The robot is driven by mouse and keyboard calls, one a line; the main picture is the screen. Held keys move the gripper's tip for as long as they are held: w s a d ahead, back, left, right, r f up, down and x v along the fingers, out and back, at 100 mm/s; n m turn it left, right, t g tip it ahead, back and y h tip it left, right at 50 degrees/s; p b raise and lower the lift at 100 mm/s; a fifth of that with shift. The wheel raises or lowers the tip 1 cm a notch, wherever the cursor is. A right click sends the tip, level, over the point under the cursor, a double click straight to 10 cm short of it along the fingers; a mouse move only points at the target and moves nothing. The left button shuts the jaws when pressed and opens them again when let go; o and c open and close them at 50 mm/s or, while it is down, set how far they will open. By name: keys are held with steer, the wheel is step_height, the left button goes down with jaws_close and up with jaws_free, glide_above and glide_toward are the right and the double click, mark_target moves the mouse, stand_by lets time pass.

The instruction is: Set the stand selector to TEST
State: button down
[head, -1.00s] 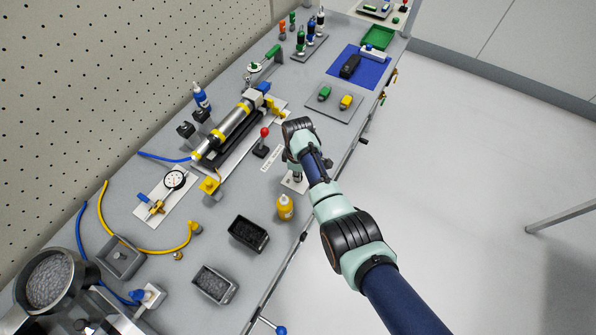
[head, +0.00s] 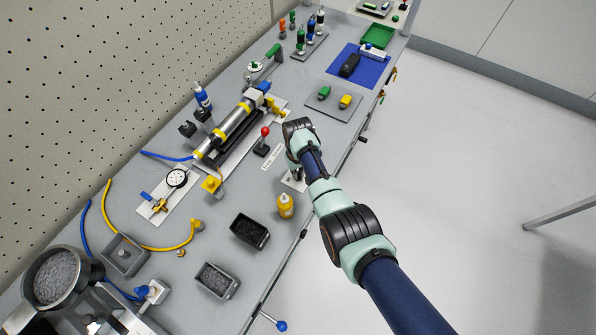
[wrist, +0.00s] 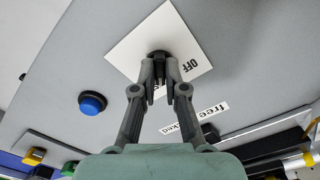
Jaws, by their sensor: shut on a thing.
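The stand selector is a dark knob (wrist: 159,54) on a white plate (wrist: 140,38) marked OFF. Other lettering on the plate is partly hidden behind the fingers, and I cannot read TEST. My gripper (wrist: 160,66) is shut on the knob, with a finger on either side. The knob's pointing direction is hidden by the fingers. In the head view, the plate (head: 289,183) lies near the bench's front edge, and my wrist covers most of the gripper and the knob.
A blue button (wrist: 92,103) stands near the plate.

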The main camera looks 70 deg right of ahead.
steer(key=shift+m, duration=0.7)
steer(key=c, duration=1.2)
jaws_free()
step_height(320, 180, up, 12)
steer(key=shift+r, duration=0.1)
